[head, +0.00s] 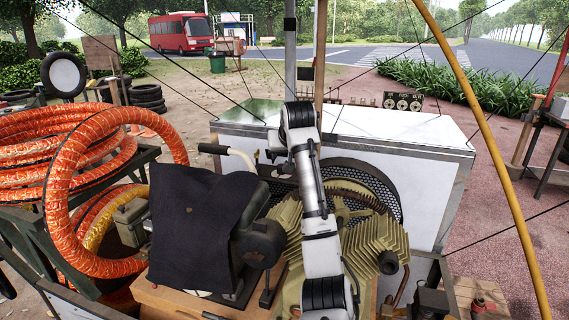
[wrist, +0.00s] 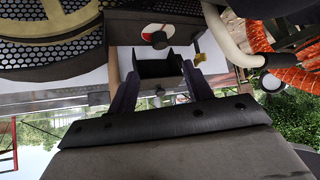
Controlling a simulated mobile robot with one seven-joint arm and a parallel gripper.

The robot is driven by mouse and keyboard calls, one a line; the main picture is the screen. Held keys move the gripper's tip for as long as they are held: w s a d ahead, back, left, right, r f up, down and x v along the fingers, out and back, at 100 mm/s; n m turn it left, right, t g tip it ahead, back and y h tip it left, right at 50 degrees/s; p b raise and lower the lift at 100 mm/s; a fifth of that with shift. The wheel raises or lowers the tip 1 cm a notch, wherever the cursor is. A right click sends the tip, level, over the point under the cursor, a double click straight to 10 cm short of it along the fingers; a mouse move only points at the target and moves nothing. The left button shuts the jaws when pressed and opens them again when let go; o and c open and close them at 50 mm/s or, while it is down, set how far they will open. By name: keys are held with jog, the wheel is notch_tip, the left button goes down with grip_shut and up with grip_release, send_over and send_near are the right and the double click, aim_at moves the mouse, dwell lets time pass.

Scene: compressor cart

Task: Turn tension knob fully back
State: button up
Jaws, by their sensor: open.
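The fingers look apart from the knob. In the head view my white arm reaches over the compressor (head: 375,245), and the knob and fingertips are hidden there.
A black cloth (head: 195,230) hangs left of my arm, near a white bent handle (head: 232,153), which also shows in the wrist view (wrist: 228,42). Orange hoses (head: 75,190) lie far left. A white-topped box (head: 400,135) stands behind; a yellow pole (head: 490,130) slants on the right.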

aim_at(282, 165)
jog(key=p+x, duration=0.3)
jog(key=x, duration=0.8)
jog(key=shift+w+f+p, duration=0.15)
jog(key=shift+w+p, duration=0.1)
jog(key=shift+p, duration=0.15)
jog(key=c, duration=1)
jog(key=shift+o, duration=0.2)
jog(key=shift+n+y, duration=0.5)
jog(key=shift+n, duration=0.2)
jog(key=o, duration=1)
jog(key=shift+c, duration=0.2)
jog(key=shift+s+d, duration=0.1)
